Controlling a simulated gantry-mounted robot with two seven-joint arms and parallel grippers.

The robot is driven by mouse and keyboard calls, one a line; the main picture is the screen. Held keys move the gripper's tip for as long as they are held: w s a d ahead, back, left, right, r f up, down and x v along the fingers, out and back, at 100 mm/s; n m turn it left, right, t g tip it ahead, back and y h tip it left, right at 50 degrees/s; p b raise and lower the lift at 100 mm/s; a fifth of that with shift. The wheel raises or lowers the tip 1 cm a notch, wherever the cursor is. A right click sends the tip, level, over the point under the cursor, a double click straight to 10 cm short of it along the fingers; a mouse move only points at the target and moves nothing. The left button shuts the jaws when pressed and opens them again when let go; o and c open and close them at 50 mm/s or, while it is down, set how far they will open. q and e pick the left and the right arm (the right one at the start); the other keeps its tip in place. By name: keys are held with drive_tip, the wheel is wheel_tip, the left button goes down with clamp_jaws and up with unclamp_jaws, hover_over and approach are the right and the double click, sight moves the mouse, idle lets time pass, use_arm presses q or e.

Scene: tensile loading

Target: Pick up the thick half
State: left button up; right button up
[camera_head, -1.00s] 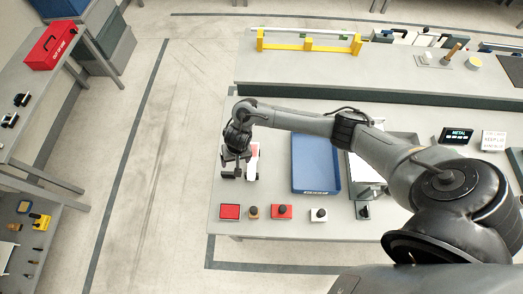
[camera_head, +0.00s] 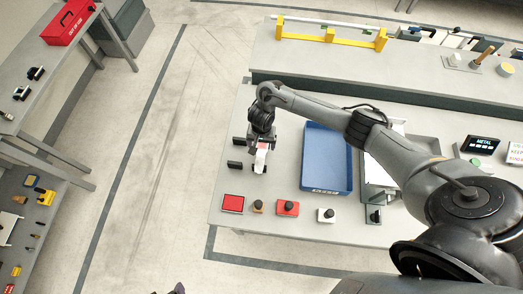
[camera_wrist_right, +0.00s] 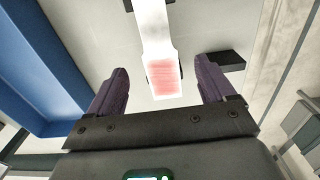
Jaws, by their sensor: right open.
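A long white piece with a reddish patch near its end, apparently the thick half (camera_wrist_right: 161,75), lies between the spread fingers of my right gripper (camera_wrist_right: 160,90) in the right wrist view. Gaps show on both sides of it, so the fingers do not touch it. In the head view, the piece (camera_head: 261,161) is near the left edge of the table, partly hidden by my right gripper (camera_head: 258,143), which is open over it. A small purple tip (camera_head: 178,288) at the bottom edge looks like part of my left gripper; its opening cannot be seen.
A blue tray (camera_head: 327,187) stands to the right of the piece. Along the front edge are a red pad (camera_head: 232,203) and several small blocks with dark knobs. Dark blocks (camera_wrist_right: 225,61) lie near the piece. A red toolbox (camera_head: 69,22) sits on the left bench.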

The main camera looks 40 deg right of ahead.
sight(262, 150)
drive_tip(key=shift+s+f+b, duration=0.1)
drive_tip(key=shift+f+b, duration=0.25)
drive_tip(key=shift+f, duration=1.55)
drive_tip(key=c, duration=1.2)
drive_tip(key=shift+c, duration=0.3)
drive_tip(key=shift+r, duration=0.15)
